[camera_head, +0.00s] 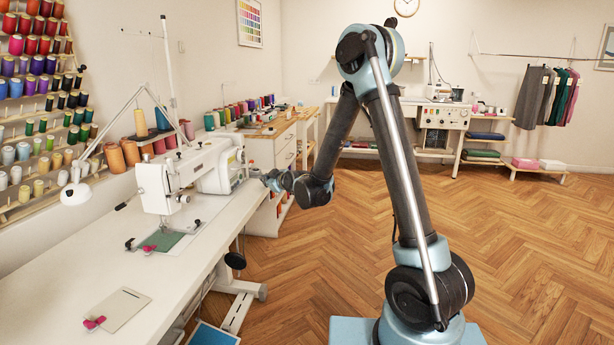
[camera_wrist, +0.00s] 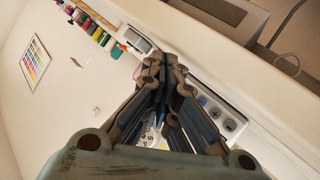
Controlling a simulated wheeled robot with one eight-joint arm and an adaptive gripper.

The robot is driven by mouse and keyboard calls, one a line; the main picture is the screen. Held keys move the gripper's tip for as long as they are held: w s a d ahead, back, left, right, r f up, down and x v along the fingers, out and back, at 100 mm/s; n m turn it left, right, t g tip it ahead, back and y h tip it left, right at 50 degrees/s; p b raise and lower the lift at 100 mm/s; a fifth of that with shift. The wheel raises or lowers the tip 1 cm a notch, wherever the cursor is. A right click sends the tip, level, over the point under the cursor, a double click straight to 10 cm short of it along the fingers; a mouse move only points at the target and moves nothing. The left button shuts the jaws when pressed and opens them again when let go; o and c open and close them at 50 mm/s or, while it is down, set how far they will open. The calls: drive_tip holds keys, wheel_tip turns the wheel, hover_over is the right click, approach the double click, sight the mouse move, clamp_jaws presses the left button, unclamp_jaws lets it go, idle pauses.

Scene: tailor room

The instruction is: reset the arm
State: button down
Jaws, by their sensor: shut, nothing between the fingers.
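My arm rises from my base, bends at a high elbow and comes down to the wrist at the middle of the head view. My gripper (camera_head: 268,180) points left, beside the right end of the white sewing machine (camera_head: 222,168) and near the table's far edge. I cannot tell whether it touches the machine. In the wrist view my gripper (camera_wrist: 162,62) has its fingers drawn together, with nothing seen between them. A pale panel with dark round buttons (camera_wrist: 212,108) shows just behind the fingers.
The white sewing table (camera_head: 75,275) fills the left, with green cloth (camera_head: 162,240) under the needle and a beige piece (camera_head: 118,310) in front. A lamp (camera_head: 76,194) and thread rack stand at left. The right floor (camera_head: 530,240) is clear.

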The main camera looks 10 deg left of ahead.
drive_tip(key=s+d+r+m+g+h, duration=0.15)
drive_tip(key=s+d, duration=0.25)
drive_tip(key=d, duration=0.6)
drive_tip(key=s+d+r+m+g+h, duration=0.1)
drive_tip(key=s+d+r+m+h, duration=0.2)
drive_tip(key=d, duration=0.6)
drive_tip(key=s+d+r+m+g+h, duration=0.15)
drive_tip(key=s+d, duration=0.35)
drive_tip(key=d, duration=0.5)
drive_tip(key=s+d+f+m+g+h, duration=0.1)
drive_tip(key=s+d+f+m, duration=0.1)
drive_tip(key=s+d, duration=0.4)
drive_tip(key=s+d+f+m+g+h, duration=0.1)
drive_tip(key=s+d+f+m+g, duration=0.1)
drive_tip(key=s+d, duration=0.5)
drive_tip(key=s+d+f+m+g+h, duration=0.1)
drive_tip(key=s+d+f+m, duration=0.2)
drive_tip(key=s, duration=1.3)
drive_tip(key=d+f, duration=0.1)
drive_tip(key=d, duration=0.2)
drive_tip(key=shift+d+f+m+g+h, duration=0.15)
drive_tip(key=shift+f+m+g+h, duration=0.15)
drive_tip(key=shift+f, duration=0.1)
drive_tip(key=shift+w+f, duration=0.2)
drive_tip(key=shift+w, duration=0.2)
